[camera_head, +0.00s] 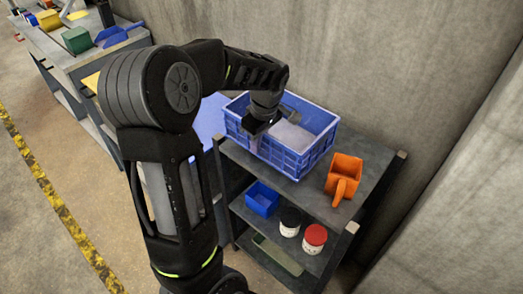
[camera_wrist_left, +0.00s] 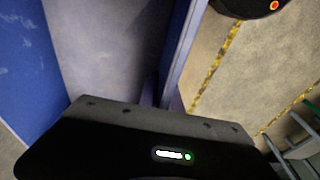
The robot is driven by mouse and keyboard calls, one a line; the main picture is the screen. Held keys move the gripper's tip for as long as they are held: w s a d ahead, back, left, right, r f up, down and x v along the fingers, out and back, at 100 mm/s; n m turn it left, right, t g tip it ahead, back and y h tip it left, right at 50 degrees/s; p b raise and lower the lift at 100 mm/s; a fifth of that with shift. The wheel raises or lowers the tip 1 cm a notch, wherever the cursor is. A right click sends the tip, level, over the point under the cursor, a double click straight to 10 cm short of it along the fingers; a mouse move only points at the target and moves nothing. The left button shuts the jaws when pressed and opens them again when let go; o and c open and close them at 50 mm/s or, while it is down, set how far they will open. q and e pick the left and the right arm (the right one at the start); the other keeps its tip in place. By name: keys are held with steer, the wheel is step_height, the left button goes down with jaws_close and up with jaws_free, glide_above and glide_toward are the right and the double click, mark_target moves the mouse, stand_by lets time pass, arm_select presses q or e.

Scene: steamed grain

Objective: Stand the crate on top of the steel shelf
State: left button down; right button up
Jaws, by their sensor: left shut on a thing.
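The blue plastic crate (camera_head: 290,158) is upright over the top board of the steel shelf (camera_head: 316,199), at its back left part. Its base looks on or very close to the board; I cannot tell if it bears fully. My left gripper (camera_head: 257,133) reaches down from above and is shut on the crate's near left wall. In the left wrist view, the crate wall (camera_wrist_left: 186,45) runs up from between the jaws (camera_wrist_left: 165,98). A pale area shows inside the crate. My right gripper is not in view.
An orange scoop (camera_head: 343,177) lies on the top board, right of the crate. A small blue bin (camera_head: 262,199) and two jars (camera_head: 302,231) stand on the board below. A concrete wall (camera_head: 390,70) rises behind. A workbench (camera_head: 75,50) stands at far left.

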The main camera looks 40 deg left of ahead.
mark_target(258, 156)
arm_select(q)
step_height(258, 156, down, 4)
steer(key=shift+r+p, duration=0.25)
steer(key=shift+p, duration=0.1)
steer(key=shift+f, duration=0.1)
steer(key=c, duration=1.5)
jaws_free()
steer(key=shift+f, duration=0.1)
steer(key=shift+c, duration=0.2)
steer(key=shift+r, duration=0.35)
steer(key=r, duration=0.3)
steer(key=d+r+b, duration=0.1)
steer(key=r, duration=0.3)
steer(key=d+r+b, duration=0.1)
steer(key=r, duration=0.3)
steer(key=shift+r, duration=0.2)
